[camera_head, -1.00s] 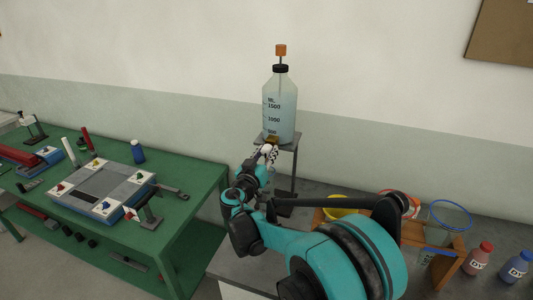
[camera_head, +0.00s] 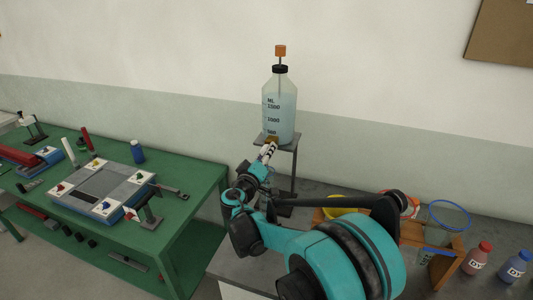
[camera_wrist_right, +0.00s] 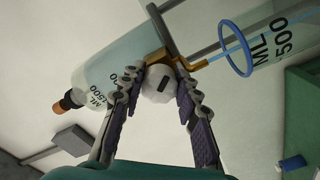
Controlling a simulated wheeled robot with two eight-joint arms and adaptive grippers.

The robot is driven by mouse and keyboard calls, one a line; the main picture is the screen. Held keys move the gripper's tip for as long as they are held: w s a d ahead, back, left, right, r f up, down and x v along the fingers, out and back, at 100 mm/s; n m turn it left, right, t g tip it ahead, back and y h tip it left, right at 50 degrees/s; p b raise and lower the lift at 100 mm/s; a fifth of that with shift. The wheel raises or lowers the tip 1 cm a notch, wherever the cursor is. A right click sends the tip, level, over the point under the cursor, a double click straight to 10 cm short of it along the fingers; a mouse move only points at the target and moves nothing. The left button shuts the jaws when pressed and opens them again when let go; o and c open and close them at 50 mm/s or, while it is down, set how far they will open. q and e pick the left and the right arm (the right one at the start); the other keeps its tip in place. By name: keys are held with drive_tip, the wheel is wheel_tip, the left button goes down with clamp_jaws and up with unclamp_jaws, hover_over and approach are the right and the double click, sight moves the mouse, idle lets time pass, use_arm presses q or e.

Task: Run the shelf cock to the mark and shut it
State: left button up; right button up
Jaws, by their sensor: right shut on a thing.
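The shelf bottle (camera_head: 280,112), marked in ML and holding pale blue liquid, stands on a small raised shelf (camera_head: 290,141). Its brass cock (camera_wrist_right: 157,64) shows at the base in the wrist view. My right gripper (camera_wrist_right: 164,82) is shut on the cock's pale round knob (camera_wrist_right: 159,92), one finger on each side. A thin blue stream (camera_wrist_right: 218,56) runs from the spout into a clear blue-rimmed vessel (camera_wrist_right: 290,44) marked in ML. Its liquid level is not clear. In the head view my right gripper (camera_head: 268,151) is small and partly hidden. My left gripper is out of view.
A blue-rimmed clear vessel (camera_head: 447,230) stands in the head view by a wooden rack (camera_head: 446,268). Red-capped (camera_head: 481,262) and blue-capped (camera_head: 515,268) bottles are at the right. A green bench (camera_head: 190,177) with fixtures is at the left.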

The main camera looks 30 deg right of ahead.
drive_tip(key=shift+n, duration=0.6)
drive_tip(key=o, duration=1.2)
drive_tip(key=shift+c, duration=0.2)
drive_tip(key=v, duration=1.2)
